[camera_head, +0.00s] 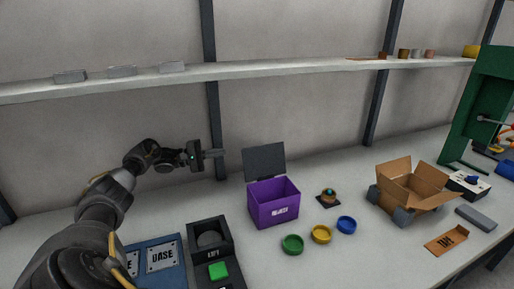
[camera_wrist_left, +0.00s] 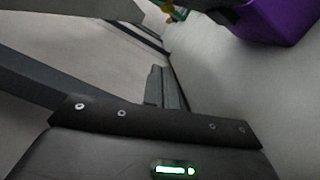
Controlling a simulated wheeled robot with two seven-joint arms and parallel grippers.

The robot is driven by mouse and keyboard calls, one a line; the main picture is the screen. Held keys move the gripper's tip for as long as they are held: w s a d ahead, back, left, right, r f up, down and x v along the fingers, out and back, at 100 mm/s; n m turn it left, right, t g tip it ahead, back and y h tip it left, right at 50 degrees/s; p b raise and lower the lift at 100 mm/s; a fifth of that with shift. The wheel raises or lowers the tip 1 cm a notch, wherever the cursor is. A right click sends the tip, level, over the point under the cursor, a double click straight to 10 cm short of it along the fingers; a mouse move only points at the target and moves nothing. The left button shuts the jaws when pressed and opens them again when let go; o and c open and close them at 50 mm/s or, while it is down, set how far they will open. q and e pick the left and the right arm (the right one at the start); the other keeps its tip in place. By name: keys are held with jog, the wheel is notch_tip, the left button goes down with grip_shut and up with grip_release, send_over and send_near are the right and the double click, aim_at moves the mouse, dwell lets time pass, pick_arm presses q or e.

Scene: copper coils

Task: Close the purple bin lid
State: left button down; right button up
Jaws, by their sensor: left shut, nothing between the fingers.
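The purple bin (camera_head: 274,205) stands on the table in the middle of the head view. Its dark grey lid (camera_head: 264,160) stands up, open, at the bin's back edge. My left gripper (camera_head: 219,153) is to the left of the lid, at about the lid's height and apart from it. Its fingers are together and empty, pointing right. In the left wrist view the shut fingers (camera_wrist_left: 166,88) show in the middle, and part of the purple bin (camera_wrist_left: 275,20) shows at the top right. My right gripper is in neither view.
Green, yellow and blue round dishes (camera_head: 321,234) sit in front and right of the bin. An open cardboard box (camera_head: 413,188) stands farther right. A dark device with a green button (camera_head: 218,271) is at front left. A shelf (camera_head: 230,73) runs along the wall above.

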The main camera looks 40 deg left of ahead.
aim_at(249, 151)
pick_arm(q)
jog(key=w+d+p, duration=0.2)
jog(key=d, duration=0.1)
jog(key=w+d+r+p, duration=0.1)
jog(key=w+d+p, duration=0.1)
jog(key=d, duration=0.1)
jog(key=w+d+r+p, duration=0.1)
jog(key=w+d+p, duration=0.1)
jog(key=d, duration=0.1)
jog(key=shift+w+d, duration=0.2)
jog(key=shift+d, duration=0.2)
jog(key=shift+f, duration=0.1)
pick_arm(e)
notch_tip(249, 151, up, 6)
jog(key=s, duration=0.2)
